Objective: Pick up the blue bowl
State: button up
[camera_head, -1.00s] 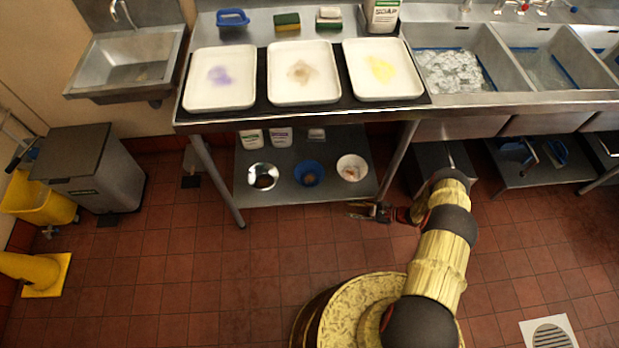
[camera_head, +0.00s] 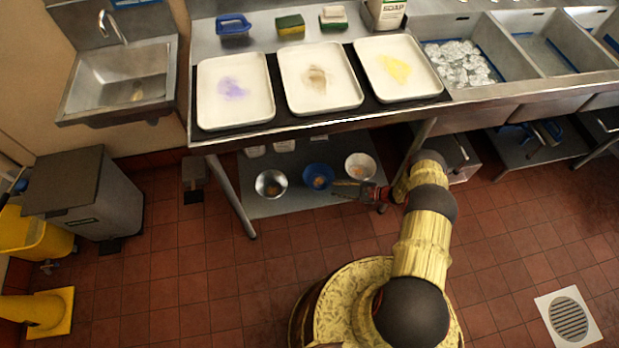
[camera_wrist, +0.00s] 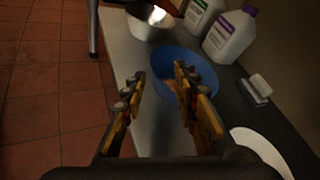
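The blue bowl (camera_head: 318,177) stands on the lower shelf (camera_head: 285,205) under the counter, between a metal bowl and a white bowl. It holds something brownish. In the wrist view the blue bowl (camera_wrist: 188,70) lies ahead of my gripper (camera_wrist: 158,80), partly hidden behind the right finger. My gripper (camera_head: 340,190) is open and empty, just right of and in front of the blue bowl in the head view. I cannot tell whether a finger touches the bowl.
The metal bowl (camera_head: 271,183) is left of the blue bowl and the white bowl (camera_head: 360,166) right of it. White bottles (camera_wrist: 232,35) stand behind. The counter edge (camera_head: 320,128) overhangs the shelf. A table leg (camera_head: 232,195) stands at left.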

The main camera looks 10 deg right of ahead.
jog(key=b+x, duration=0.2)
jog(key=x, duration=0.5)
jog(key=shift+s, duration=0.1)
jog(key=b+x, duration=0.1)
jog(key=x, duration=0.1)
jog(key=b+x, duration=0.1)
jog(key=x, duration=0.2)
jog(key=shift+s+a+f, duration=0.15)
jog(key=shift+s+f, duration=0.1)
jog(key=shift+s, duration=0.05)
jog(key=shift+c, duration=1.2)
grip_shut()
